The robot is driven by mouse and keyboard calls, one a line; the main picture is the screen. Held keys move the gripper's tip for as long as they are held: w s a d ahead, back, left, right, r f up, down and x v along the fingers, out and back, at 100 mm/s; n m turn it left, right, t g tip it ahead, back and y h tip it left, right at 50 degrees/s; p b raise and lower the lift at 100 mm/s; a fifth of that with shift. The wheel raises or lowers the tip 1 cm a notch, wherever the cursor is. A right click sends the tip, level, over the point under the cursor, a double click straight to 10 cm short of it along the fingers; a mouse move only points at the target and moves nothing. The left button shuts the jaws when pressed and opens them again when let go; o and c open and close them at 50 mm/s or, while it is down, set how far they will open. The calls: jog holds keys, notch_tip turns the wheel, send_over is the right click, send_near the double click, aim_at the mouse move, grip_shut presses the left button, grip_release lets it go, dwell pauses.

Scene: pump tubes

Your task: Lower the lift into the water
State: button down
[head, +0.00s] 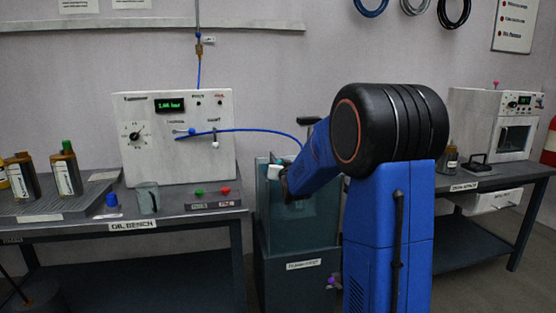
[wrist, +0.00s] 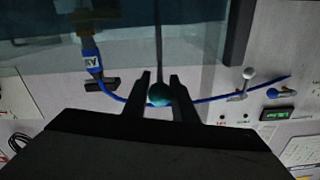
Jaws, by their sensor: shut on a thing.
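The water tank (head: 266,220) is a tall, see-through, teal-tinted box between the two benches in the head view, partly hidden by my arm. My gripper (head: 286,188) is at the tank's upper part there, its fingers hard to make out. In the wrist view, my gripper (wrist: 160,90) is shut on a round teal knob (wrist: 158,95). A thin dark rod (wrist: 158,40), apparently the lift's, runs from the knob across the glassy tank area. The lift's lower part and its depth against the water cannot be made out.
The oil bench (head: 160,222) stands left of the tank. Another bench (head: 478,184) with a white oven-like unit (head: 497,120) is at right.

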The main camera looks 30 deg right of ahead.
jog(key=shift+f, duration=1.4)
jog(key=c, duration=1.5)
grip_release()
jog(key=shift+f, duration=0.1)
jog(key=shift+o, duration=0.2)
jog(key=v, duration=1.7)
jog(key=shift+s+r, duration=0.25)
